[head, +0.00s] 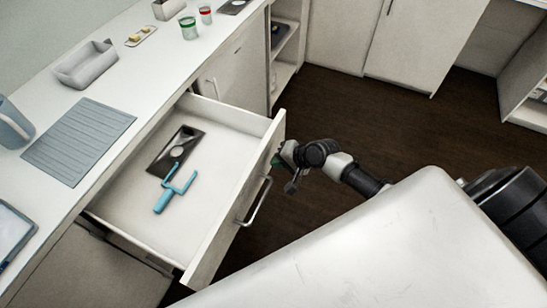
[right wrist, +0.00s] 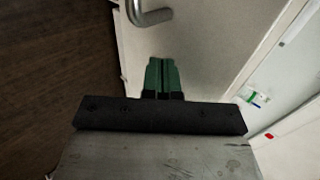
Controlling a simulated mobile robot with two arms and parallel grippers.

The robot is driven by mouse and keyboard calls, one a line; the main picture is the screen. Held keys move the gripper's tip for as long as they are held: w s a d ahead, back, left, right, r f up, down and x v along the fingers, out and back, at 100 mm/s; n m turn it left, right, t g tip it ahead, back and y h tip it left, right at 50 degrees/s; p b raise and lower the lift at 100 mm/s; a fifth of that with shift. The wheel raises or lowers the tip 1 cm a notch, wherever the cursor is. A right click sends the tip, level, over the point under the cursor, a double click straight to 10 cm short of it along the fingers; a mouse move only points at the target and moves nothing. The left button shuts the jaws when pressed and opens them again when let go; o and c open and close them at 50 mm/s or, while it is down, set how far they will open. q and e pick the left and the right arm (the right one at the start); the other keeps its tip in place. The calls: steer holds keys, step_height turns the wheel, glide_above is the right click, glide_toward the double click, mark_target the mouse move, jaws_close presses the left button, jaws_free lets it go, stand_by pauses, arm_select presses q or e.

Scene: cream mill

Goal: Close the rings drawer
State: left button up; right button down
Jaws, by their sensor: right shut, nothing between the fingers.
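The drawer (head: 225,190) is pulled out from under the counter in the head view. Inside it lie a dark flat plate with a round hole (head: 176,150) and a blue forked tool (head: 175,190). A metal bar handle (head: 254,202) is on its front; it also shows at the top of the right wrist view (right wrist: 150,12). My right gripper (head: 276,160) is at the outer face of the drawer front, near its far end. Its green fingers (right wrist: 161,75) are together and empty, against or very close to the pale front. My left gripper is not in view.
The counter (head: 150,85) holds a grey tray (head: 86,65), a ribbed blue mat (head: 80,140), a green-banded cup (head: 188,28) and a red-banded cup (head: 205,15). Dark floor (head: 370,120) is open beyond the drawer. An open shelf (head: 284,60) stands past the counter.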

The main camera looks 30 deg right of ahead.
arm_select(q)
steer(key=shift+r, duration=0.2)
arm_select(e)
steer(key=shift+w+a, duration=0.45)
steer(key=shift+w, duration=0.15)
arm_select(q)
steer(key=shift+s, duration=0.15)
